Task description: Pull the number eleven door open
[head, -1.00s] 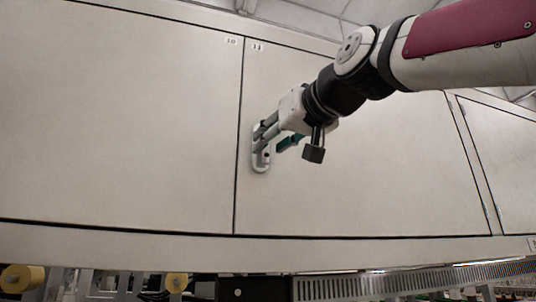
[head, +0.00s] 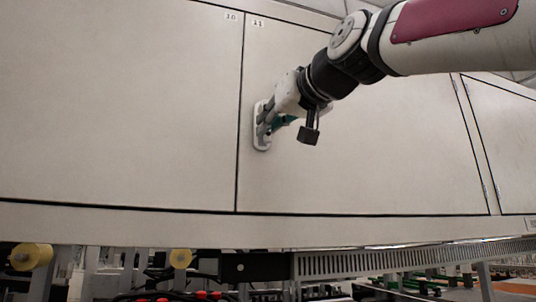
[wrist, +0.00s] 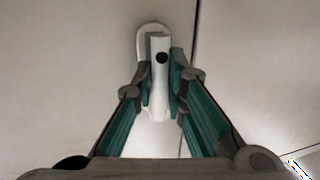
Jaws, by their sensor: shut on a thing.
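The number eleven door (head: 380,170) is a pale flat panel with a small "11" label (head: 257,23) at its upper left corner. It looks flush with the cabinet front, with only a thin dark seam on its left. Its white handle (head: 261,138) is on a rounded plate near the left edge. My gripper (head: 268,122) reaches it from the upper right. In the wrist view the green and grey fingers (wrist: 161,80) are shut on the upright handle bar (wrist: 160,95), one on each side. Part of the handle is hidden behind the fingers in the head view.
The number ten door (head: 120,110) is closed at the left, and another closed panel (head: 508,140) is at the right. Below the cabinet are a slotted rail (head: 400,260), yellow rolls (head: 30,256) and other equipment. The area in front of the doors looks clear.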

